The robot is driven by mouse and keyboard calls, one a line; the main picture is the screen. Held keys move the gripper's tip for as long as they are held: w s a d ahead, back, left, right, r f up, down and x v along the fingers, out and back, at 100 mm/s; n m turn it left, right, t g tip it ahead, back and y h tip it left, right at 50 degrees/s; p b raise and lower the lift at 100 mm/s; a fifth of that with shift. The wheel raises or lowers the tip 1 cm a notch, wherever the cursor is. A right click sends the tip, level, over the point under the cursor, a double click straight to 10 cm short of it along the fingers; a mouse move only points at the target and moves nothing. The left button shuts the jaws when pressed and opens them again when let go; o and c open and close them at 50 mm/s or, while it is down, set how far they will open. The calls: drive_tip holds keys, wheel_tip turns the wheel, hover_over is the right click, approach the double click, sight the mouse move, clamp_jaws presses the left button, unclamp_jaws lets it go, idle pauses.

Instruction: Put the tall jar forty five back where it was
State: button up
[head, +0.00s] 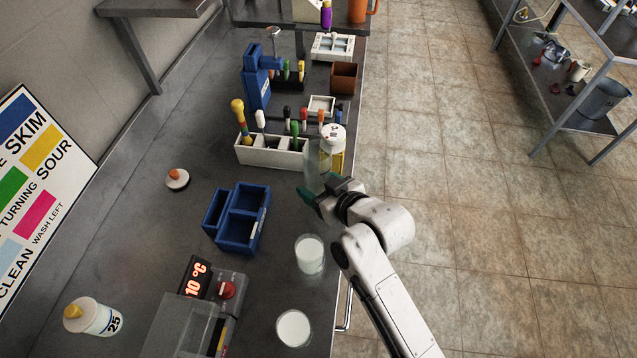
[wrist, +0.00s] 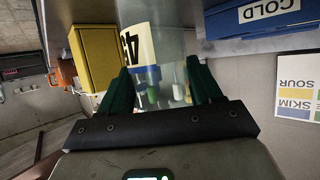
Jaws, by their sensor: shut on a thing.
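A tall clear jar (head: 316,168) is upright between the green fingers of my gripper (head: 318,188), at the right edge of the grey bench. In the wrist view my gripper (wrist: 158,85) is shut on the jar (wrist: 172,45). A cream label with a black 4 shows on its left side, and the second digit is only partly visible. The jar looks empty; coloured handles show through it. A white round top (head: 333,138) stands right at the jar in the head view; I cannot tell whether it belongs to the jar. The jar's foot is hidden.
A white rack (head: 262,157) with several coloured handles stands just left of the jar. A blue divided box (head: 240,222), two white-filled glasses (head: 309,254) (head: 293,328), a temperature unit (head: 232,280) and a bottle marked 25 (head: 95,317) stand nearer. The bench between the rack and the blue box is clear.

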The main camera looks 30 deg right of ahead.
drive_tip(key=shift+f, duration=0.2)
drive_tip(key=o, duration=1.5)
drive_tip(key=shift+o, duration=0.2)
drive_tip(key=shift+r, duration=0.1)
drive_tip(key=shift+s+r, duration=0.1)
drive_tip(key=shift+s, duration=0.1)
drive_tip(key=b+v, duration=0.1)
drive_tip(key=v, duration=1)
drive_tip(key=shift+s+r, duration=0.15)
drive_tip(key=shift+s, duration=0.15)
drive_tip(key=s+d+f+m+g+h, duration=0.1)
drive_tip(key=s+d+f+g, duration=0.2)
drive_tip(key=s, duration=0.6)
drive_tip(key=s+d+f+m+g+h, duration=0.1)
drive_tip(key=s+d+f+m+g, duration=0.1)
drive_tip(key=s+f+g, duration=0.6)
wheel_tip(320, 180, down, 2)
drive_tip(key=shift+s+d+f+g+h, duration=0.15)
drive_tip(key=shift+s+d+g+h, duration=0.25)
drive_tip(key=shift+s, duration=0.6)
